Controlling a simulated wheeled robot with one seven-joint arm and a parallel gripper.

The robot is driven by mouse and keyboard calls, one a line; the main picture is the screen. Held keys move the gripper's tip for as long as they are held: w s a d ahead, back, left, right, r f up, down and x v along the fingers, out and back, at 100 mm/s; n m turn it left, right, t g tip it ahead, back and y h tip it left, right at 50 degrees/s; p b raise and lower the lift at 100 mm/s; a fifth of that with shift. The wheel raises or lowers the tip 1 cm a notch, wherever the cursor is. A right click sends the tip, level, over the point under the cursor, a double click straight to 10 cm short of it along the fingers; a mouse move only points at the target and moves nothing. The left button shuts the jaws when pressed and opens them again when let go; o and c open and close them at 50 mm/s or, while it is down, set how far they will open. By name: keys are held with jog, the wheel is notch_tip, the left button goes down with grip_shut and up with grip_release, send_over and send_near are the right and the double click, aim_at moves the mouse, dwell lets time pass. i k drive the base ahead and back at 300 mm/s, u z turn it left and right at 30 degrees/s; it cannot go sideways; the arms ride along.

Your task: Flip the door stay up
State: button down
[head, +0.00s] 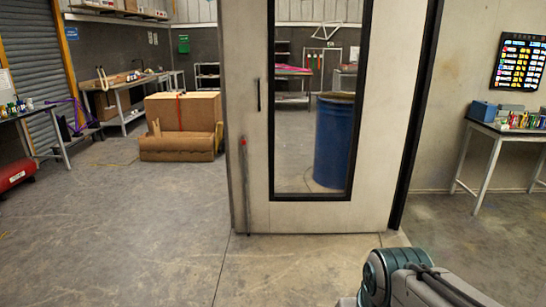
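The door (300,216) is a pale panel with a tall black-framed window, standing in the middle of the head view. A thin grey rod with a red tip, which looks like the door stay (246,190), runs upright along the door's lower left side. Its red end is at the top and its lower end is at about floor level; I cannot tell if it touches the floor. A dark vertical handle (258,95) is above it. Part of my arm shows at the bottom right, short of the door. My gripper's fingers are not in view.
The concrete floor (130,240) is clear in front and left of the door. Cardboard boxes (183,110) stand back left. A blue barrel (333,140) shows through the window. A table (510,133) with paint items stands right; a red tank (14,174) is far left.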

aim_at(243, 142)
jog(key=z, duration=0.05)
jog(key=i, duration=3.9)
jog(key=u, duration=0.15)
